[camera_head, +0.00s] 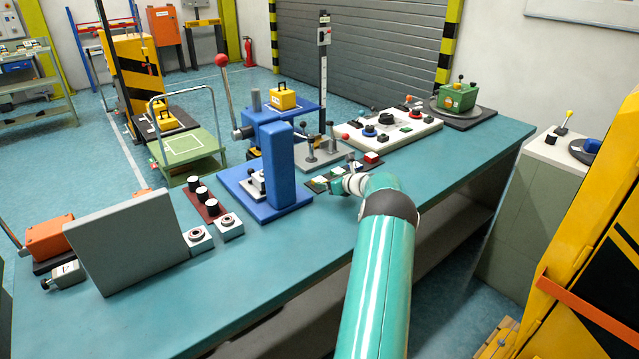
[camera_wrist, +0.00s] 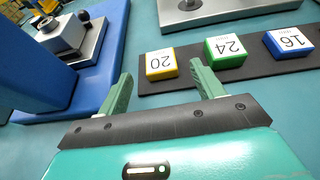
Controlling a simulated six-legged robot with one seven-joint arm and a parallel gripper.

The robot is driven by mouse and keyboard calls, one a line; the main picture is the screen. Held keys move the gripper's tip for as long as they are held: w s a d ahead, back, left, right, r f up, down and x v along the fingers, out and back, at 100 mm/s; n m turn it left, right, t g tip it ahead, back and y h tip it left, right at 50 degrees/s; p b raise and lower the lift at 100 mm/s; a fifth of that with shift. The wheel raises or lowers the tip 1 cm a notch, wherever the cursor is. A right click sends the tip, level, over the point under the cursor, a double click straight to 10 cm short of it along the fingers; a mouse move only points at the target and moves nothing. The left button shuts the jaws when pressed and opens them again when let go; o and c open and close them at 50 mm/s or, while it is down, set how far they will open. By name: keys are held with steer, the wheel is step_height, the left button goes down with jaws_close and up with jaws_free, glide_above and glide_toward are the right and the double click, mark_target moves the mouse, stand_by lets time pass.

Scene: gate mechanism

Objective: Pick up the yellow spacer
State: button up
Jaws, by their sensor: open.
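The yellow spacer (camera_wrist: 161,65) is a small block with a white top marked 20. It sits at the left end of a dark strip (camera_wrist: 190,84) on the bench; it also shows in the head view (camera_head: 318,184). My gripper (camera_wrist: 160,71) is open and empty. In the wrist view its fingertips point toward the spacer, one to each side of its near edge, and a gap shows between fingers and block. In the head view my gripper (camera_head: 338,186) is low over the bench beside the strip.
A green spacer (camera_wrist: 226,50) marked 24 is close to the right fingertip, with a blue spacer (camera_wrist: 288,42) marked 16 beyond it. A blue press-like fixture (camera_head: 285,170) stands left of the strip. A grey plate with posts (camera_head: 322,153) lies behind. The bench's front edge is clear.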

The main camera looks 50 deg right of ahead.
mark_target(321, 181)
steer(key=shift+x, duration=2.25)
steer(key=shift+f, duration=0.1)
steer(key=c, duration=1.1)
step_height(321, 181, up, 10)
steer(key=shift+s, duration=0.15)
